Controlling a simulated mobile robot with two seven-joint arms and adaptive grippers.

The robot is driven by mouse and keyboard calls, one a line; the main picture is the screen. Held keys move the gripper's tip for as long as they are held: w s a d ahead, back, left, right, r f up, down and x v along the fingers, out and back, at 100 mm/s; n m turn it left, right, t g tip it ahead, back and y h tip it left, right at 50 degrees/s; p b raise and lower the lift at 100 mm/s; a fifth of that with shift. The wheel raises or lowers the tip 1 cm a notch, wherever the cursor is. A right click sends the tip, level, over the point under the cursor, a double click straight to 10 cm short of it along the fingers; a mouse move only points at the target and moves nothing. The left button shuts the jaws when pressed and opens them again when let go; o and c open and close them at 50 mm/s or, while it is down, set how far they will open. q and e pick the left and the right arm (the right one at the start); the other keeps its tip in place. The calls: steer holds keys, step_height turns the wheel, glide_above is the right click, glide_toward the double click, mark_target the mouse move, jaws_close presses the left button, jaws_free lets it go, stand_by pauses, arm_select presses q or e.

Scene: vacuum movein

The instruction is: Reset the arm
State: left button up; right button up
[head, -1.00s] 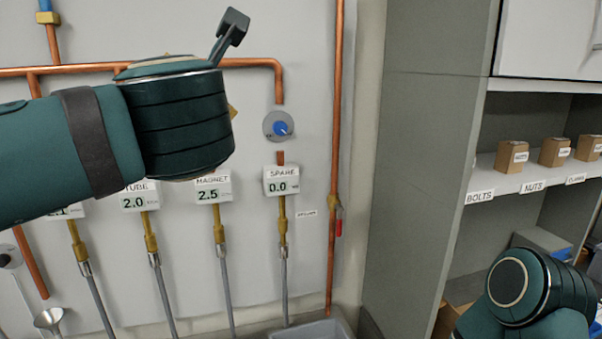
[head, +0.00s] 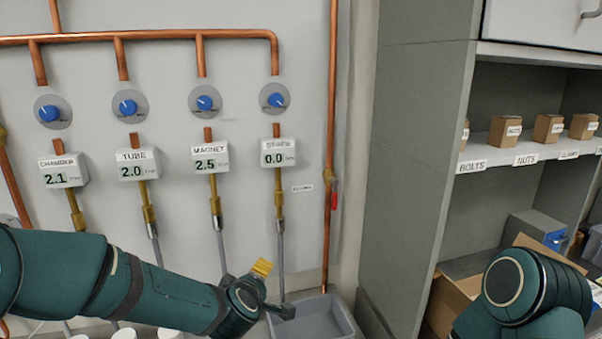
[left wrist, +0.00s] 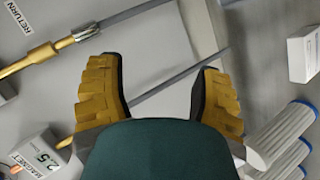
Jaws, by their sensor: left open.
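My left arm (head: 130,285) reaches in low from the left in the head view. Its gripper (head: 272,288) is near the grey bin, below the gauges. In the left wrist view the two yellow-padded fingers of the left gripper (left wrist: 160,95) stand apart with nothing between them. Grey hoses and the wall panel show behind them. My right arm (head: 530,292) shows at the lower right of the head view; its gripper is out of view.
Blue knobs (head: 128,107) and readouts labelled CHAMBER (head: 63,170), TUBE (head: 137,163), MAGNET (head: 210,156) and SPARE (head: 278,152) line the wall. A grey bin (head: 330,316) stands below. Shelves with boxes (head: 548,128) are on the right. White cylinders (left wrist: 280,137) lie near the left gripper.

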arm_select(q)
steer(key=s+f+m+g+h+b, duration=0.1)
steer(key=s+f+m+g, duration=0.3)
steer(key=f, duration=0.7)
steer(key=s+f+m+g+h+b, duration=0.1)
steer(key=s+f+m, duration=0.1)
steer(key=s+f, duration=0.7)
steer(key=s+f+m+g+h+b, duration=0.1)
steer(key=s+f+m+g, duration=0.3)
steer(key=s+f, duration=0.8)
step_height(320, 180, down, 2)
steer(key=shift+s+f+m+g+b, duration=0.2)
steer(key=shift+s+m+g+b, duration=0.3)
steer(key=shift+g, duration=0.5)
steer(key=shift+w, duration=0.25)
